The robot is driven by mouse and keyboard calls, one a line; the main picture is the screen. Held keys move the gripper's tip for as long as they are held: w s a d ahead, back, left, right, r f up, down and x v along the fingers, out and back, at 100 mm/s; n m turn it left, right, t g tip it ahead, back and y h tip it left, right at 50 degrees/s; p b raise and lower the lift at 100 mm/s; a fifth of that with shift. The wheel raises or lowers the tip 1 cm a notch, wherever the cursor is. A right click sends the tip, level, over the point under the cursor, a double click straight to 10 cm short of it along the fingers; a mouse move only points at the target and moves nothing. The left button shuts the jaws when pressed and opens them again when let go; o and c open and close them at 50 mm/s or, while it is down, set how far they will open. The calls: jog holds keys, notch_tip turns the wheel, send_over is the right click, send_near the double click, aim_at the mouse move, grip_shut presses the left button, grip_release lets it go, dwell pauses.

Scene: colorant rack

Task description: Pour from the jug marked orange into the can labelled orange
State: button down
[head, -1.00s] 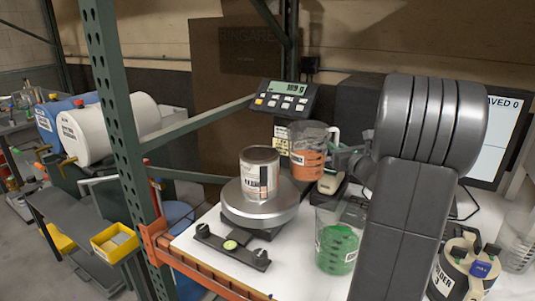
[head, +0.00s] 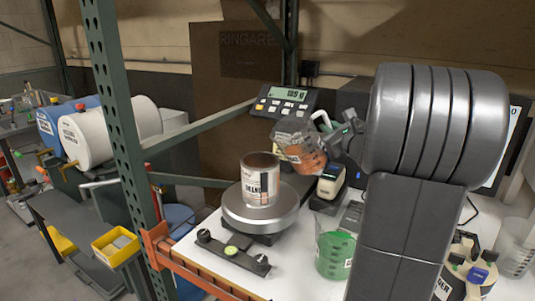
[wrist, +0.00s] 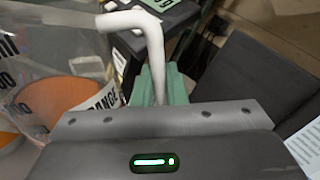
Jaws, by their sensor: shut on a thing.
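The jug marked orange (head: 301,154) is clear, with orange liquid inside and a white handle. My gripper (head: 345,135) is shut on its handle and holds it raised, tilted toward the left, above and right of the can. In the wrist view the jug (wrist: 70,95) shows part of its "ORANGE" label, and its white handle (wrist: 135,25) rises beside the green fingers. The can (head: 261,182), silver with a white label that is only partly readable, stands upright on the round scale plate (head: 240,213). I see no liquid stream between jug and can.
A scale display (head: 284,100) stands behind the can. A jug of green liquid (head: 335,252) stands at the front right of the scale. A bar with a green-centred level (head: 232,250) lies in front. A green rack post (head: 120,130) rises at left.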

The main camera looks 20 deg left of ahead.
aim_at(323, 111)
jog(key=r, duration=0.1)
jog(key=s+a+r+n, duration=0.1)
jog(key=r+n, duration=0.1)
jog(key=shift+s+a+r+p, duration=0.25)
jog(key=shift+p, duration=0.05)
jog(key=shift+s+a+r+n+p, duration=0.15)
jog(key=shift+r+n, duration=0.15)
jog(key=shift+r, duration=0.15)
jog(key=shift+s+a+r+n+p, duration=0.15)
jog(key=shift+r+n, duration=0.15)
jog(key=shift+r, duration=0.15)
jog(key=shift+r, duration=0.15)
jog(key=shift+s+a+r+n, duration=0.35)
jog(key=shift+n, duration=0.35)
jog(key=shift+s+a+r+n, duration=0.3)
jog(key=shift+a+n, duration=0.05)
jog(key=shift+n, duration=0.35)
dwell(4.3)
